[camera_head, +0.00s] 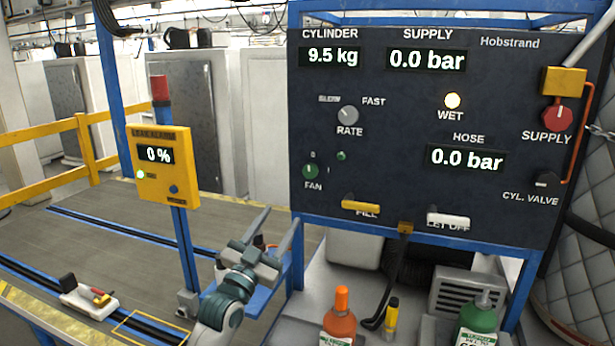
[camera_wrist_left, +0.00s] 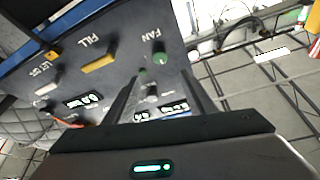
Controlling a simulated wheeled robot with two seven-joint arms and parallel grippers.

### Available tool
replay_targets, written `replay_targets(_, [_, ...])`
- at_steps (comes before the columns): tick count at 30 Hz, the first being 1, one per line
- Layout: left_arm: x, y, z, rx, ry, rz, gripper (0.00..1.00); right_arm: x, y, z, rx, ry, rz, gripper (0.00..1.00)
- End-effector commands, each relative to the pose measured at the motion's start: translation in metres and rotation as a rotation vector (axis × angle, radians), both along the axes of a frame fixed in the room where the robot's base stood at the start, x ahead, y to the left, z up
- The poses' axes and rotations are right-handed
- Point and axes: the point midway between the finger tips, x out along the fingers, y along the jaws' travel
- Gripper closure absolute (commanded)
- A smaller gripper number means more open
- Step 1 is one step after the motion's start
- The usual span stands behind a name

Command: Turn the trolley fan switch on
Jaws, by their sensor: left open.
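The fan switch is a round green knob (camera_head: 310,171) above the label FAN, at the lower left of the dark panel (camera_head: 390,115). It has a light pointer mark that appears to point up toward the 0. A small green lamp (camera_head: 341,155) sits to its upper right. In the left wrist view the green knob (camera_wrist_left: 161,59) shows beyond the fingers. My left gripper (camera_head: 283,213) is open and empty, below and left of the knob and apart from it. Its fingers also show in the left wrist view (camera_wrist_left: 162,82). My right gripper is not in view.
A yellow FILL handle (camera_head: 360,207) and a white LET OFF handle (camera_head: 447,219) stick out along the panel's lower edge. A yellow box on a blue post (camera_head: 165,168) stands left of my left arm. Orange (camera_head: 338,322) and green (camera_head: 478,325) bottles stand below the panel.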

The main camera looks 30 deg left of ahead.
Motion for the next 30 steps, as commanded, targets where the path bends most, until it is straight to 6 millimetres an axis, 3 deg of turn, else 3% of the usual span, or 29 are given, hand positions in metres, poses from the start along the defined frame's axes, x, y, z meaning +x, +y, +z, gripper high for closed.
replay_targets(11, [0.025, 0.003, 0.013, -0.002, -0.001, -0.001, 0.5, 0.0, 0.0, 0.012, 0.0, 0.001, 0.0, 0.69])
replay_targets(30, [0.127, 0.017, 0.055, 0.0, 0.001, 0.0, 0.5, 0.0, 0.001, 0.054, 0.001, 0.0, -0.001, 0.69])
